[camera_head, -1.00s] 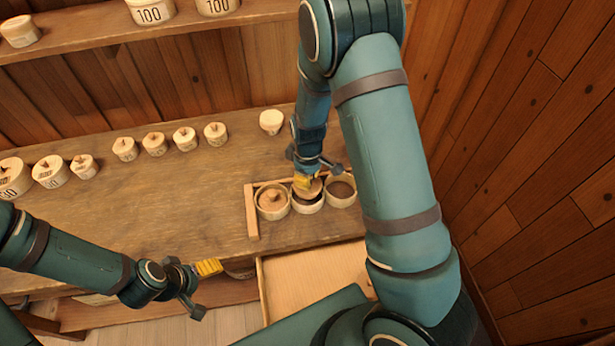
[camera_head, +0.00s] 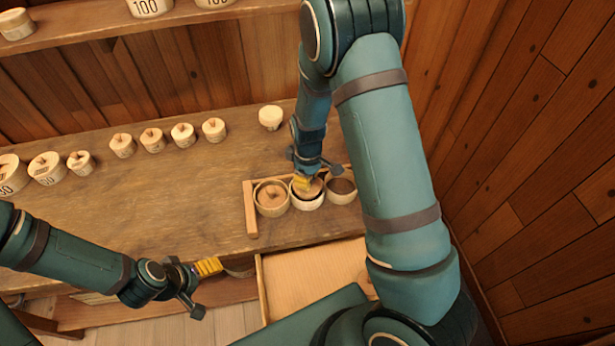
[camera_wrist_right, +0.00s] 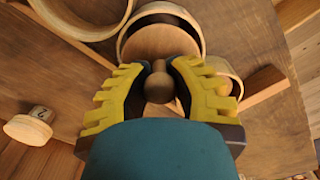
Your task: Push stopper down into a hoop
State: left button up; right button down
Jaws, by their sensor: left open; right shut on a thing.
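My right gripper (camera_head: 303,182) is shut on the knob of a round wooden stopper (camera_wrist_right: 158,42). The stopper is at the mouth of the middle hoop (camera_head: 307,204), with a dark gap showing along one side in the right wrist view. How deep it sits I cannot tell. The left hoop (camera_head: 272,211) has a knobbed stopper inside it. The right hoop (camera_head: 341,197) has no stopper and shows a dark inside. My left gripper (camera_head: 207,270) is open and empty, low at the bench's front edge, apart from the hoops.
A wooden rack (camera_head: 250,210) frames the hoops on the bench (camera_head: 180,195). An open drawer (camera_head: 310,280) lies in front. A plank wall (camera_head: 530,150) closes the right side.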

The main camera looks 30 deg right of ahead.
jog(key=shift+f, duration=0.3)
dwell(0.4)
jog(key=shift+f+b, duration=0.35)
jog(key=shift+b, duration=0.15)
jog(key=shift+f, duration=0.25)
jog(key=shift+w+d+f+b, duration=0.2)
jog(key=shift+f+b, duration=0.1)
jog(key=shift+b, duration=0.25)
dwell(0.3)
jog(key=shift+c, duration=1.7)
grip_release()
jog(key=shift+r+p, duration=0.3)
jog(key=shift+r, duration=0.05)
jog(key=shift+r, duration=0.3)
jog(key=shift+r+p, duration=0.15)
jog(key=shift+p, duration=0.2)
